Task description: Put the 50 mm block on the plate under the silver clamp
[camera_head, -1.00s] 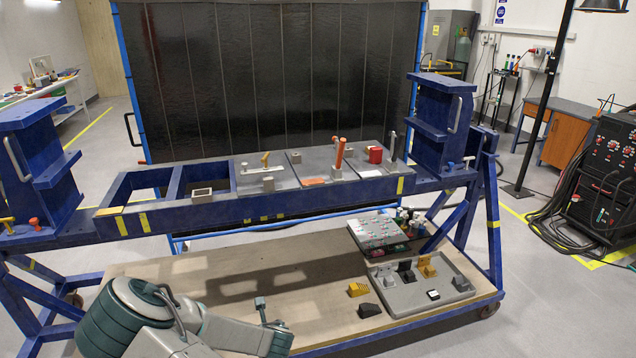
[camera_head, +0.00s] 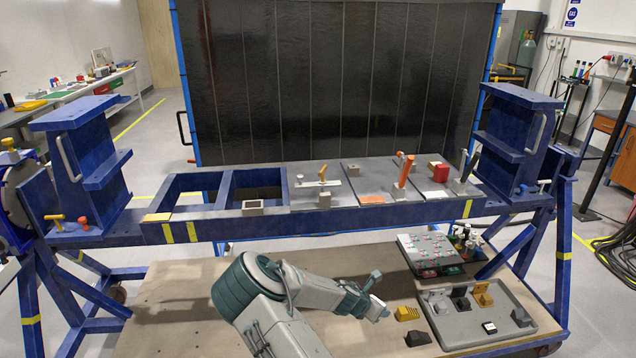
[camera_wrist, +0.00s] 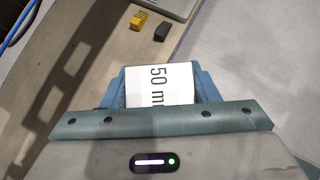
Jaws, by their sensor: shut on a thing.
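My gripper (camera_head: 380,310) is low over the wooden lower deck, left of the grey tray. In the wrist view my gripper (camera_wrist: 160,88) is shut on a white-faced block (camera_wrist: 160,84) whose label reads "50 m", the rest cut off. A grey clamp with an upright handle (camera_head: 468,166), seemingly the silver clamp, stands at the right end of the blue beam. A pale plate (camera_head: 437,194) lies just left of its base. My gripper is well below and left of them.
An orange-handled clamp (camera_head: 404,172), an orange plate (camera_head: 370,199) and a red block (camera_head: 440,173) are near the grey clamp. The grey tray (camera_head: 465,338) holds several parts. Yellow (camera_head: 407,313) and black (camera_head: 417,338) pieces lie beside it. The blue beam (camera_head: 330,217) rises above the deck.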

